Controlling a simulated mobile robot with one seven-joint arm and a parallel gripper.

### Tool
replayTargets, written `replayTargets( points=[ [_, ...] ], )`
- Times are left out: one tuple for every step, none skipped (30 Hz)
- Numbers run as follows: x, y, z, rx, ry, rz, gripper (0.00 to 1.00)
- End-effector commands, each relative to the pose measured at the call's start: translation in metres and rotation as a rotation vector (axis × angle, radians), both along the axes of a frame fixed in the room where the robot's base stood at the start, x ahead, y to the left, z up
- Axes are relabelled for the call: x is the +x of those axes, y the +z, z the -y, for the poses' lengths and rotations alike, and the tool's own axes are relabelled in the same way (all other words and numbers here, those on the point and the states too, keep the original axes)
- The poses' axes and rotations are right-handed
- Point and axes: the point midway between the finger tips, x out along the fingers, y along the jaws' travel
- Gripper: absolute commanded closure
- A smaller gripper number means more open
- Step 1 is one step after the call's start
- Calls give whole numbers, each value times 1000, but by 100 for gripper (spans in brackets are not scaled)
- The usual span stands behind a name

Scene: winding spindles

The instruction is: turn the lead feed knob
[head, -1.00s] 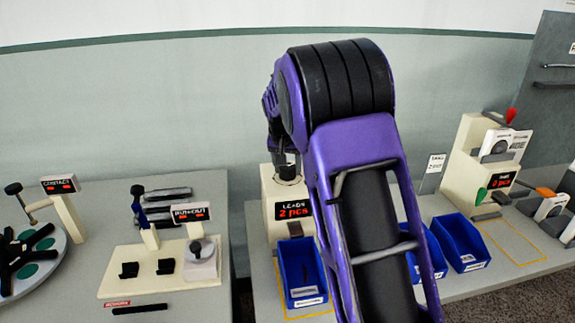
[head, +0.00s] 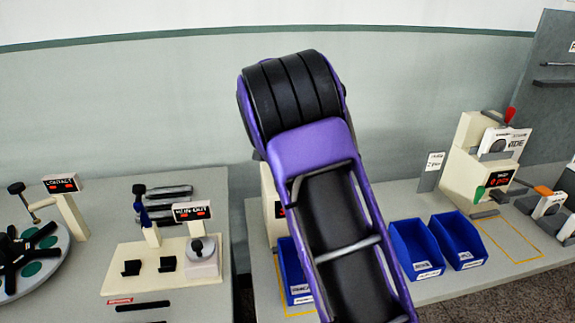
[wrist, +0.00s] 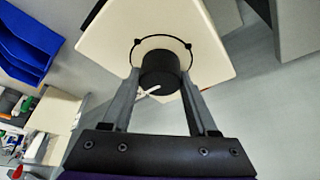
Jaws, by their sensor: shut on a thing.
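The lead feed machine is a cream block (head: 268,205) on the right-hand bench, mostly hidden behind my arm in the head view. In the wrist view its cream top (wrist: 205,40) carries a round black knob (wrist: 160,68) with a white pointer, inside a thin black ring mark. My gripper (wrist: 160,80) has one finger on each side of the knob and is shut on it. In the head view my gripper and the knob are hidden by my arm, as is most of the red display.
Blue bins (head: 416,248) stand along the front of the right bench, one right below the machine. Another cream station (head: 475,165) is farther right. The left bench holds a turntable (head: 38,258) and a test stand (head: 165,265). A gap separates the benches.

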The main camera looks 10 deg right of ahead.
Motion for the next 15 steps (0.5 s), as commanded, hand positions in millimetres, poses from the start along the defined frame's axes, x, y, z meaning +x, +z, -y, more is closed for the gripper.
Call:
replayTargets(
  points=[
    [0,1,0,2,0,2,96],
    [0,0,0,2,0,2,96],
    [0,0,0,2,0,2,96],
    [0,0,0,2,0,2,96],
    [0,0,0,2,0,2,96],
    [0,0,0,2,0,2,96],
    [0,0,0,2,0,2,39],
    [0,0,0,1,1,1,34],
    [0,0,0,1,1,1,26],
    [0,0,0,1,1,1,21],
    [0,0,0,1,1,1,16],
    [0,0,0,1,1,1,11],
    [0,0,0,1,1,1,11],
    [0,0,0,1,1,1,11],
    [0,0,0,1,0,1,11]
  ],
)
